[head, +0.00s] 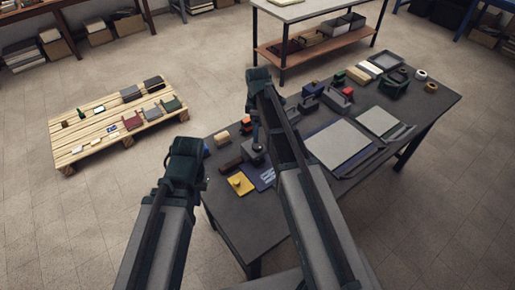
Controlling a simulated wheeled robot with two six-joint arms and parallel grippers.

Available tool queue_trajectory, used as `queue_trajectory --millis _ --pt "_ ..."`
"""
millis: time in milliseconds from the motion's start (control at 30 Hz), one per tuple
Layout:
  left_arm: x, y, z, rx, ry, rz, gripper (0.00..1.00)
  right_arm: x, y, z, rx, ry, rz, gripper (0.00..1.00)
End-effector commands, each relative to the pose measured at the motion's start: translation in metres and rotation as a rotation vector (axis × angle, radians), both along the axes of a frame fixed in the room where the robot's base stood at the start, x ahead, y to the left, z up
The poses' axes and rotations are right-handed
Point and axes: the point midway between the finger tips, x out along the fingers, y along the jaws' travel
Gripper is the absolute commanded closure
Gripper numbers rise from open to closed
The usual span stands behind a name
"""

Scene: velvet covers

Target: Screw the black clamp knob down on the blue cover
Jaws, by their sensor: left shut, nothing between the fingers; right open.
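A blue cover (264,179) lies flat on the dark table, partly hidden by my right arm. A yellow cover (240,183) with a small knob-like part on it lies just to its left. My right gripper (257,146) points down over the table behind the blue cover; its fingers are small and dark, and it is open. A small greyish round thing shows around its tips, too small to identify. My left gripper (205,184) is shut and empty by the table's left edge, apart from both covers. I cannot make out the black clamp knob for certain.
The dark table (236,226) is bare at its near left. A large grey panel (342,147) lies right of my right arm. Several tools and boxes crowd the far end. A pallet (75,152) stands on the floor left.

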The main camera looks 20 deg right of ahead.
Motion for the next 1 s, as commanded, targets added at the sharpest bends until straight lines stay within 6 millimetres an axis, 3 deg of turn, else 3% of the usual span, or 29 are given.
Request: queue_trajectory --millis 33,500,933,1000 --pt "0.000 0.000 -0.015 0.000 0.000 0.000 1.00 0.000 0.000 -0.015 0.000 0.000 0.000 0.12" --pt "0.000 0.000 -0.075 0.000 0.000 0.003 1.00 0.000 0.000 -0.075 0.000 0.000 0.000 0.12" --pt "0.000 0.000 -0.081 0.000 0.000 0.002 1.00 0.000 0.000 -0.081 0.000 0.000 0.000 0.12" --pt "0.000 0.000 -0.081 0.000 0.000 0.002 1.00 0.000 0.000 -0.081 0.000 0.000 0.000 0.22"
